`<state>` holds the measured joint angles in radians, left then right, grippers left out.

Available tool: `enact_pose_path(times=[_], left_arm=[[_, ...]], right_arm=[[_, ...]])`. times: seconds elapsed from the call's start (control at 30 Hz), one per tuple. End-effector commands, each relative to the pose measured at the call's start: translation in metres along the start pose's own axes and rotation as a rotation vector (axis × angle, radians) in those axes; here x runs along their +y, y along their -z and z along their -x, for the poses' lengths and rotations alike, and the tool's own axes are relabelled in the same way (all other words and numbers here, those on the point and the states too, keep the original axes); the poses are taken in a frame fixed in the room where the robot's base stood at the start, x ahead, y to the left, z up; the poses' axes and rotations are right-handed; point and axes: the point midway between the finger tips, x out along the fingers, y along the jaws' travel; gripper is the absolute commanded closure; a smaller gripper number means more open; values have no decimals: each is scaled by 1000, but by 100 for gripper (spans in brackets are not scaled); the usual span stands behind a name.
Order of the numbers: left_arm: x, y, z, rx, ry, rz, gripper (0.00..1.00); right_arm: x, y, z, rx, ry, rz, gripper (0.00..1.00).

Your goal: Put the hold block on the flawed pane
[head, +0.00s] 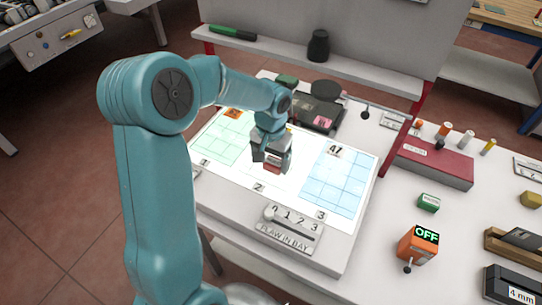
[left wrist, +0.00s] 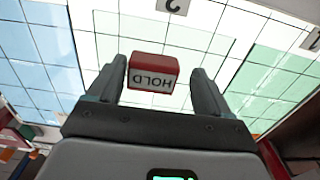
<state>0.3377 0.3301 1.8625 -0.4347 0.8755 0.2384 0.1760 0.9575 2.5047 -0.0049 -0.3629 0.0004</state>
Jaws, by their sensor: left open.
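The hold block (head: 276,163), red with a white face marked HOLD, is at bay 2 of the light table (head: 318,226). In the left wrist view the block (left wrist: 153,73) lies between my left gripper's fingers, with a narrow gap on each side. My left gripper (head: 271,157) is open around it in the head view. A faint clear pane (left wrist: 205,40) shows behind the block; I cannot tell whether they touch. A green pane (head: 222,150) lies in bay 1 and a blue pane (head: 335,185) in bay 3. No flaw is discernible. My right gripper is not in view.
A FLAW IN BAY selector (head: 290,231) sits at the front edge; its setting is unclear. An orange box reading OFF (head: 417,245) and a red case (head: 435,164) stand to the right. A shelf (head: 300,53) runs behind the table.

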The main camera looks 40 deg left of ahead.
Motion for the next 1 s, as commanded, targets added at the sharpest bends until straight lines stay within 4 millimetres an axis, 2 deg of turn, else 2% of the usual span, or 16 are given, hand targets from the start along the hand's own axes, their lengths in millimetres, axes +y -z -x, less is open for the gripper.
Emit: enact_pose_path(times=[0.07,0.17,0.4,0.6,0.77,1.0], left_arm=[[0,0,7,1,0,0,20],[0,1,20,4,0,2,20],[0,1,77,6,0,0,20],[0,1,112,3,0,-1,20],[0,0,122,0,-1,0,20],[0,0,124,0,0,0,20]], right_arm=[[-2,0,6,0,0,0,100],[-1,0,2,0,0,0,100],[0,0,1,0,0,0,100],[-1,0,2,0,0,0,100],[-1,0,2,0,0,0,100],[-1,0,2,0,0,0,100]])
